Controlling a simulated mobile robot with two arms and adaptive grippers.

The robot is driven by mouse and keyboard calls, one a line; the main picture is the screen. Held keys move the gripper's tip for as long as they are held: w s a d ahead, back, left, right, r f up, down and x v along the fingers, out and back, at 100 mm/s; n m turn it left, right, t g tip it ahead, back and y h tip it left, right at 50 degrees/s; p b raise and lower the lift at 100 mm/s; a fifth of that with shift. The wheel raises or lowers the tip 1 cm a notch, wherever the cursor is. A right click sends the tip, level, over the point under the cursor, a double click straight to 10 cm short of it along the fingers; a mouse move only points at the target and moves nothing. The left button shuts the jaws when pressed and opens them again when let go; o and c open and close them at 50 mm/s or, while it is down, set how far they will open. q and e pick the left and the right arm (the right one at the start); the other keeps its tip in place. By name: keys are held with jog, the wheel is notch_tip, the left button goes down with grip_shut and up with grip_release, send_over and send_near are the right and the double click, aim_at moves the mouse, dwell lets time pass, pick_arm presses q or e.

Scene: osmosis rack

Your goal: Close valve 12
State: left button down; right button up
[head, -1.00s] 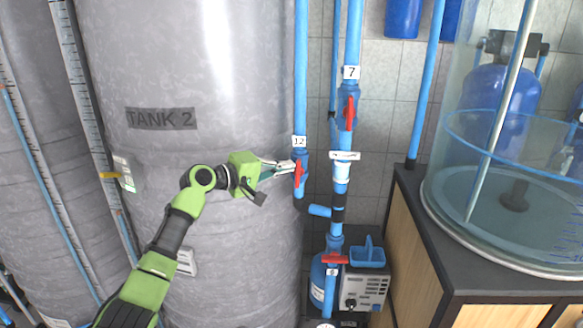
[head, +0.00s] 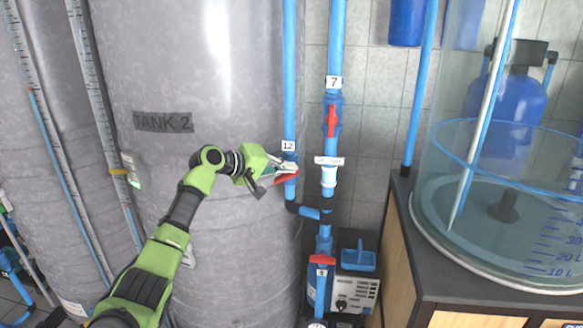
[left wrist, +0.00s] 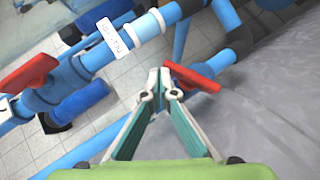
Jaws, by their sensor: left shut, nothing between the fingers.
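Valve 12 sits on the blue vertical pipe beside Tank 2, below its white "12" label (head: 288,146). Its red handle (head: 287,178) now lies across the pipe, slightly tilted. My left gripper (head: 291,168) is shut and empty, right at the handle and partly covering the valve body in the head view. In the left wrist view, the closed fingertips (left wrist: 158,74) are beside the red handle (left wrist: 193,78), against or very near its end; I cannot tell if they touch. My right gripper is not in view.
Valve 7, with a red handle (head: 331,121) along its pipe, is just right. A lower valve has a red handle (head: 322,259) across its pipe. Tank 2 (head: 215,60) stands close on the left. A clear round tank (head: 440,200) stands on a cabinet at right.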

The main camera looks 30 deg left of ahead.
pick_arm(q)
jog(key=shift+w+d+f, duration=0.1)
jog(key=shift+d+f, duration=0.1)
jog(key=shift+d, duration=0.2)
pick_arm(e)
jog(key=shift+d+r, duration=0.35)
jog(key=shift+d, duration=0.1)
pick_arm(q)
jog(key=shift+w+d+f+p, duration=0.2)
jog(key=shift+d+f+p, duration=0.05)
jog(key=shift+d+p, duration=0.1)
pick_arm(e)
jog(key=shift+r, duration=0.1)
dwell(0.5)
